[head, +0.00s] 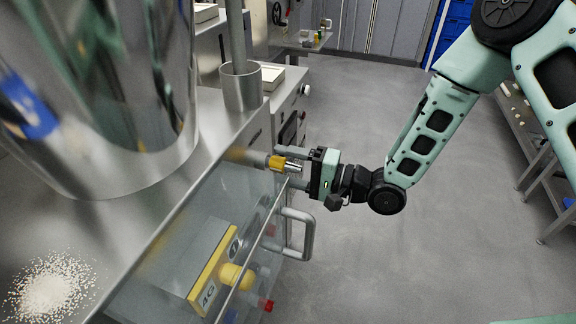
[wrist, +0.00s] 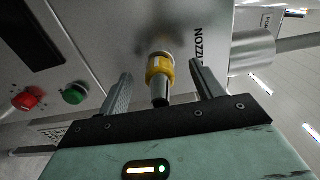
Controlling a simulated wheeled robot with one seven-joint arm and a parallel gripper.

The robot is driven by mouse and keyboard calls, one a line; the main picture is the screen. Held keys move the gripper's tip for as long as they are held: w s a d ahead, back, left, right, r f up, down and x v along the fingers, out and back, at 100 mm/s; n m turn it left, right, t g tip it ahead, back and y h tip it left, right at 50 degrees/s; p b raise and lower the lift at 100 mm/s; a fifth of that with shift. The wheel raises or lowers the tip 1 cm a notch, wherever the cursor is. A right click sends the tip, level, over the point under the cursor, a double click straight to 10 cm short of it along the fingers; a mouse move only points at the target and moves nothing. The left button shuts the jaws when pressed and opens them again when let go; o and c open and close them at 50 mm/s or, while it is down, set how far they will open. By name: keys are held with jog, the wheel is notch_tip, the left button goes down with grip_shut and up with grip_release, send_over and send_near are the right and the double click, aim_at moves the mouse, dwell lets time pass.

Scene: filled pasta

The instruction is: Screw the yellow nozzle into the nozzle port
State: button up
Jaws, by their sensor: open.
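The yellow nozzle (head: 277,162) has a yellow collar and a metal tip. In the head view it points right, away from the steel machine. The wrist view shows the nozzle (wrist: 160,67) at the machine panel, with its back end at the nozzle port beside lettering that reads "NOZZ…". The port itself is mostly hidden behind the nozzle, and I cannot tell how far the nozzle is seated. My gripper (head: 285,167) is open, its fingers on either side of the nozzle. In the wrist view, gaps show between both fingers of my gripper (wrist: 160,72) and the nozzle.
A red button (wrist: 27,98) and a green button (wrist: 75,93) are on the panel. A curved metal handle (head: 302,235) sticks out below my gripper. A transparent cover (head: 150,270) lies at lower left. Grey floor (head: 370,260) is free to the right.

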jog(key=v, duration=0.7)
jog(key=shift+p, duration=0.45)
dwell(0.4)
jog(key=b+v, duration=0.2)
jog(key=v, duration=1.5)
jog(key=shift+d, duration=0.2)
jog(key=shift+s+r, duration=0.1)
